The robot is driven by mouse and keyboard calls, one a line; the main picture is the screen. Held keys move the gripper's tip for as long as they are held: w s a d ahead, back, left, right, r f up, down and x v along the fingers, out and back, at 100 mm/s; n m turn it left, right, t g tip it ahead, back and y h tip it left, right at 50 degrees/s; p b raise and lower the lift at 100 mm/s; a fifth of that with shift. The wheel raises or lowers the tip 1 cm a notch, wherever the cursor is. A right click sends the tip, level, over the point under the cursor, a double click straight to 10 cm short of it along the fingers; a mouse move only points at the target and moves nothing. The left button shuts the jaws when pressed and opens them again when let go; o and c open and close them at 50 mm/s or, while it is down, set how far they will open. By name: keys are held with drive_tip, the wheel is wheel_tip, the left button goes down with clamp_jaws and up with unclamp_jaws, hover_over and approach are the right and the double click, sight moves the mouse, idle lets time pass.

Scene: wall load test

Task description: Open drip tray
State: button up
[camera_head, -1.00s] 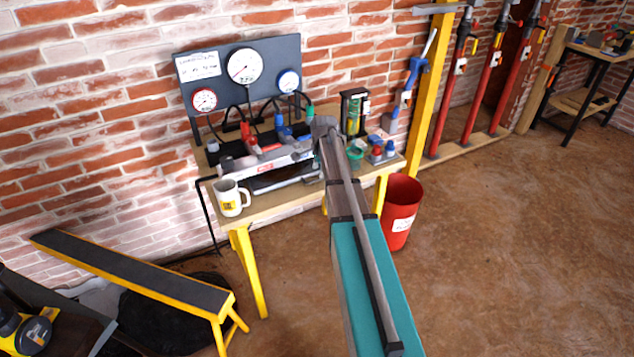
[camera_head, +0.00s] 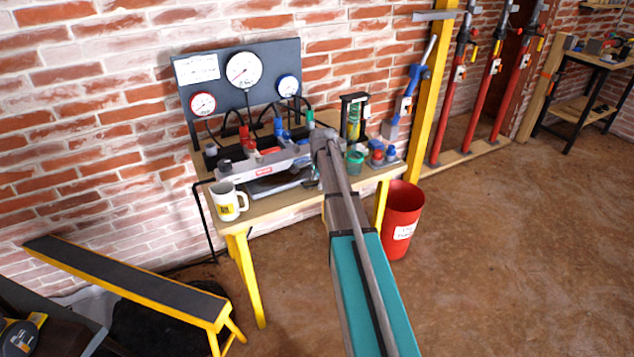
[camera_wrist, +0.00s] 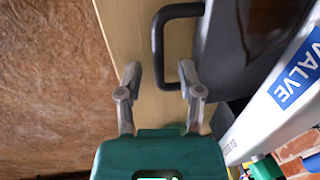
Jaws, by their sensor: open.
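The drip tray (camera_wrist: 240,50) is a dark grey, shiny tray in the wrist view, with a black bar handle (camera_wrist: 158,45) on its near side. In the head view the tray (camera_head: 272,187) lies on the bench under the white valve block (camera_head: 262,168). In the wrist view my gripper (camera_wrist: 160,75) is open and empty-looking. Its two fingers stand to either side of the handle's lower end, with the right fingertip close to the handle's corner. I cannot tell whether they touch. In the head view my wrist hides the fingers and handle.
The wooden bench (camera_head: 262,208) carries a white mug (camera_head: 228,201) at the left and a green cup (camera_head: 355,162) at the right. A red bin (camera_head: 402,225) stands right of the bench. The floor at right is clear.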

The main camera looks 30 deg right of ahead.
clamp_jaws()
drive_tip(key=s, duration=1.2)
drive_tip(key=shift+s+d, duration=0.2)
unclamp_jaws()
drive_tip(key=shift+r, duration=0.1)
